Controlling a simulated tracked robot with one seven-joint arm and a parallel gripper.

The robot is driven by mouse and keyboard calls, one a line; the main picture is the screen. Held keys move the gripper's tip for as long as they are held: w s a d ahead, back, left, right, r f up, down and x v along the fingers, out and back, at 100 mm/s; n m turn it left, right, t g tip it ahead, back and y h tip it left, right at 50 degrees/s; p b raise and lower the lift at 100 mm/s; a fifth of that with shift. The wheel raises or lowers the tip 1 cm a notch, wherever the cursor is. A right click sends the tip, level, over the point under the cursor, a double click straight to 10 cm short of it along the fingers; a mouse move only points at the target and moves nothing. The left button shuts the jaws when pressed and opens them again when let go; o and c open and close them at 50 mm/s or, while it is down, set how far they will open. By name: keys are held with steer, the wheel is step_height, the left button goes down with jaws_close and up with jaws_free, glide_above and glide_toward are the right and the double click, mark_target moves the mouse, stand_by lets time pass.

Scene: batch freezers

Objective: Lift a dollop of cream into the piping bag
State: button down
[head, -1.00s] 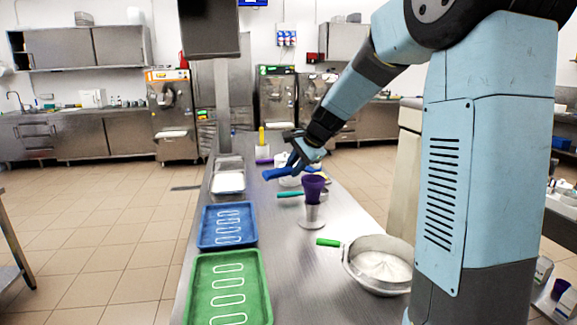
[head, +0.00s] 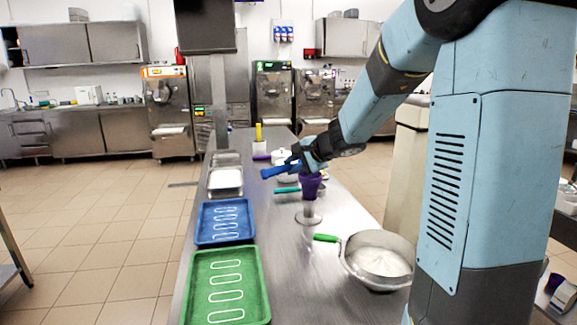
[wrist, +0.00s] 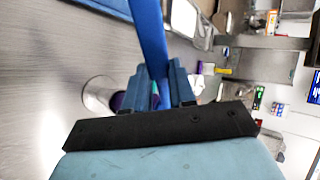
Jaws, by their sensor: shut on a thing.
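My gripper (head: 297,163) is shut on a blue-handled tool (head: 277,170), which points left above the steel table. The purple piping bag (head: 311,187) stands upright in a clear-looking holder, just below my gripper. In the wrist view its purple edge (wrist: 118,100) shows partly behind my fingers. A metal bowl (head: 352,262) at front right holds pale, whitish contents.
A green tray (head: 195,290) and a blue tray (head: 204,225) with white outlines lie along the left edge. A metal pan (head: 213,191) with white contents sits behind them. A teal-handled utensil (head: 287,190) lies near the bag. The table's front middle is clear.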

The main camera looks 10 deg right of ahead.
steer(key=shift+s+f, duration=0.1)
steer(key=shift+f, duration=0.05)
steer(key=shift+s+d+f+t+y, duration=0.1)
steer(key=shift+f+t+y, duration=0.2)
steer(key=shift+t+y, duration=0.55)
steer(key=shift+s+d+f+t+y, duration=0.1)
steer(key=shift+f+t+y, duration=0.2)
steer(key=shift+t, duration=0.95)
steer(key=shift+r, duration=0.1)
